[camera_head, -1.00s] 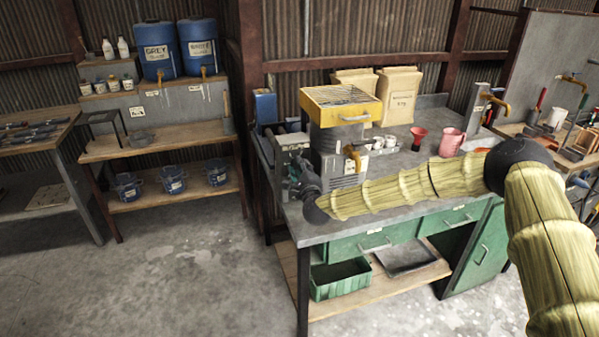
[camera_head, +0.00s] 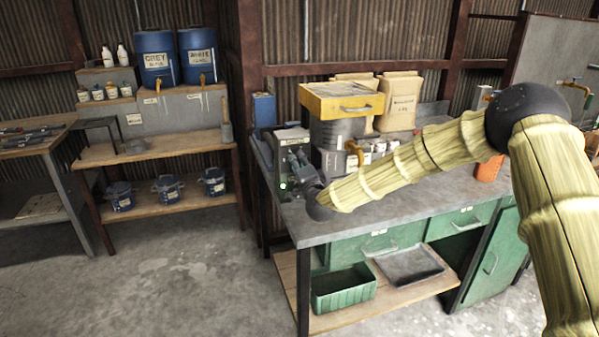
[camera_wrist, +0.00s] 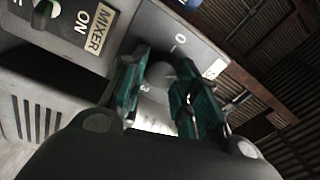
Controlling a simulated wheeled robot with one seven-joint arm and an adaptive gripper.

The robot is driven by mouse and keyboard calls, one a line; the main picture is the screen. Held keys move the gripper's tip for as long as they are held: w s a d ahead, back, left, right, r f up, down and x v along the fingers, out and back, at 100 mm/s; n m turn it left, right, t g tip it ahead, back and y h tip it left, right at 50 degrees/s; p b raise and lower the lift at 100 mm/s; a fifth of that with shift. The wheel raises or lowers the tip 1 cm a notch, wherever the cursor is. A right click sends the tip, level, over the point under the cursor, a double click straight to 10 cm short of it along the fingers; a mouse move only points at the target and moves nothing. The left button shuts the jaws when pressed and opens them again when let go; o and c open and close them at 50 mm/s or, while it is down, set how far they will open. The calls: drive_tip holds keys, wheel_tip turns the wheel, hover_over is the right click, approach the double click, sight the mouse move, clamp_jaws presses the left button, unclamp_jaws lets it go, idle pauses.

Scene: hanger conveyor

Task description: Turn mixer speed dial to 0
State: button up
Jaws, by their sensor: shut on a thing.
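The grey mixer control box (camera_head: 290,136) stands at the left end of the workbench, and a "MIXER" label (camera_wrist: 103,27) shows on it in the wrist view. The grey speed dial (camera_wrist: 157,74) sits between my gripper's two green fingers, partly hidden by them. A "0" mark (camera_wrist: 180,40) is printed on the panel above it. My gripper (camera_wrist: 160,82) is shut on the dial. In the head view my gripper (camera_head: 298,160) reaches the box's front, and the dial is hidden there. The dial's exact setting cannot be read.
A yellow-topped machine (camera_head: 342,102) with a spigot stands right of the box. A green switch (camera_wrist: 42,14) sits beside "ON" on the panel. Paper sacks (camera_head: 400,100) stand behind. My arm crosses above the bench top (camera_head: 375,222), hiding small items. The floor in front is clear.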

drive_tip(key=n+b, duration=0.3)
drive_tip(key=n, duration=0.4)
drive_tip(key=shift+f+y+b, duration=0.15)
drive_tip(key=shift+y+b, duration=0.15)
drive_tip(key=n+b, duration=0.2)
drive_tip(key=n, duration=0.4)
drive_tip(key=shift+y, duration=0.3)
drive_tip(key=shift+n, duration=0.3)
drive_tip(key=o, duration=1)
drive_tip(key=r+v, duration=0.1)
drive_tip(key=v, duration=1.1)
drive_tip(key=shift+f, duration=0.15)
drive_tip(key=shift+d, duration=0.1)
